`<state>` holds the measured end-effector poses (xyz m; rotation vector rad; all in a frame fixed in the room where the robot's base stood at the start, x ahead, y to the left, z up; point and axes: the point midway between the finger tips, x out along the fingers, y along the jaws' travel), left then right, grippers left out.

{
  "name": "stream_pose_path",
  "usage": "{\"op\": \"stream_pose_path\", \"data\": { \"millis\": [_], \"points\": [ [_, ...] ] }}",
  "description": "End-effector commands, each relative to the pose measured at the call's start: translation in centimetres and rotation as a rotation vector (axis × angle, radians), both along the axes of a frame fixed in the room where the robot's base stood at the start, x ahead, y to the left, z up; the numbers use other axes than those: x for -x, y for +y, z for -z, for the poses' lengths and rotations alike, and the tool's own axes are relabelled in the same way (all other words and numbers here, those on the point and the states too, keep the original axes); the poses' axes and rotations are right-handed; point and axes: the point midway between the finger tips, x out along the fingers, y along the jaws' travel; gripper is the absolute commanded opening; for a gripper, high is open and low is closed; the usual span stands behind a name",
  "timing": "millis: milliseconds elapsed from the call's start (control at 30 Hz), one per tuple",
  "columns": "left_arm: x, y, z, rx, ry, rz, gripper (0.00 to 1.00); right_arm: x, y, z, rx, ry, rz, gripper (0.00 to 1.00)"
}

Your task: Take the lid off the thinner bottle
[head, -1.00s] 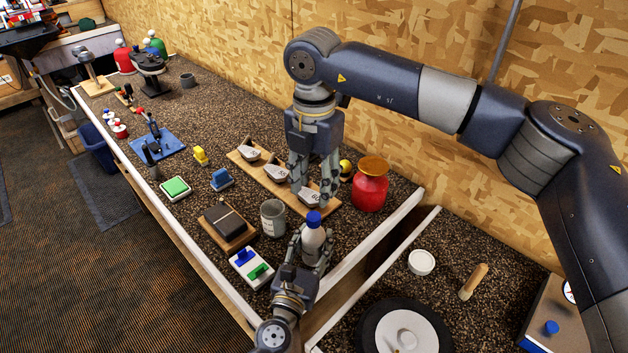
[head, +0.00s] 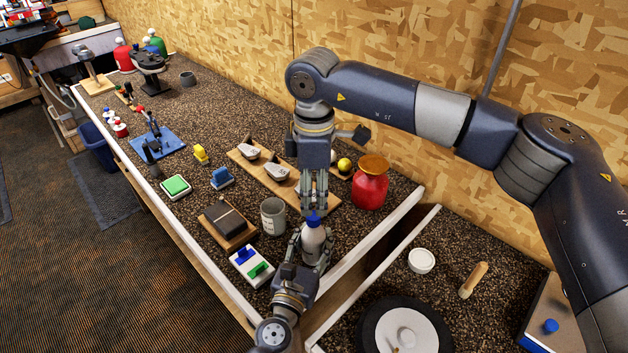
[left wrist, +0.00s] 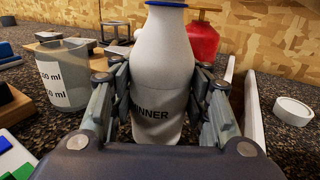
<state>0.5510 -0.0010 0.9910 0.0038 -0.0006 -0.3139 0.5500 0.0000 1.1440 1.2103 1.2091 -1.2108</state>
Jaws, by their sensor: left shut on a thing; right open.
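The thinner bottle (head: 313,243) is white with a blue lid (head: 313,218). In the left wrist view the bottle (left wrist: 162,75) stands upright with lettering on its front, and only the bottom of its lid (left wrist: 168,3) shows. My left gripper (head: 312,258) is shut on the bottle's body, one finger on each side. My right gripper (head: 314,208) points down from above, open, with its fingertips close over the lid. Whether they touch the lid cannot be told.
A grey measuring cup (head: 272,218) stands just left of the bottle. A red jar (head: 370,185) stands behind to the right. Golf club heads lie on a wooden board (head: 325,200) behind. A white tray with blue and green blocks (head: 240,270) is at the front left.

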Motion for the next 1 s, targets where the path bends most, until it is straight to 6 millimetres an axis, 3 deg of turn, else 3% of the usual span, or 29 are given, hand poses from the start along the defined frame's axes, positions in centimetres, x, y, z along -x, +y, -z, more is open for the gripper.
{"op": "stream_pose_path", "data": {
  "millis": [300,667,700,867,1000],
  "points": [
    [0.0,0.0,0.1,0.000,0.001,0.000,0.00,0.0,0.0,4.3,0.000,-0.001,0.000,0.41],
    [0.0,0.0,0.1,-0.001,0.001,0.000,0.00,0.0,0.0,5.0,0.000,-0.001,0.000,0.41],
    [0.0,0.0,0.1,-0.001,0.001,0.000,0.00,0.0,0.0,5.0,0.000,-0.001,0.000,0.39],
    [0.0,0.0,0.1,-0.001,0.001,0.000,0.00,-0.1,0.0,5.0,0.000,-0.002,0.000,0.02],
    [0.1,0.0,0.1,-0.001,0.001,0.001,0.00,-0.2,-0.1,4.9,0.000,-0.005,0.002,0.00]
  ]
}}
